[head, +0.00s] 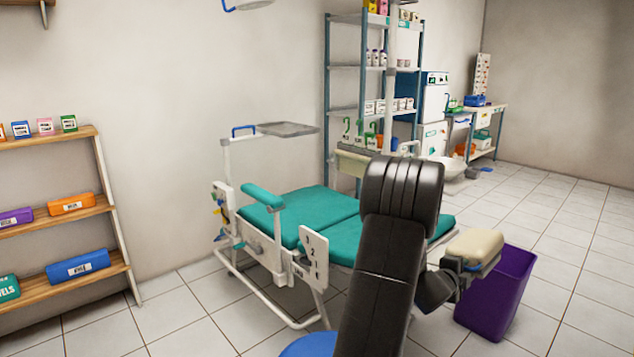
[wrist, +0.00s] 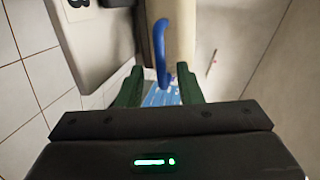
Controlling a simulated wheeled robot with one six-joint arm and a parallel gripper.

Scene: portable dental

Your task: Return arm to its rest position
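My gripper (wrist: 160,76) shows in the wrist view with two dark green fingers. The fingers stand apart, with a clear gap and nothing clamped between them. A blue curved handle (wrist: 160,45) on a beige part (wrist: 181,30) lies in line with the gap. I cannot tell how far it is from the fingertips. In the head view my black arm (head: 385,265) rises from the bottom centre, bent at the top.
The teal dental chair (head: 315,212) stands behind my arm. A numbered white panel (head: 314,258) hangs at its near side. A purple bin (head: 500,295) is at right, below a beige pad (head: 473,243). A wooden shelf (head: 60,215) stands left. Tiled floor at far right is clear.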

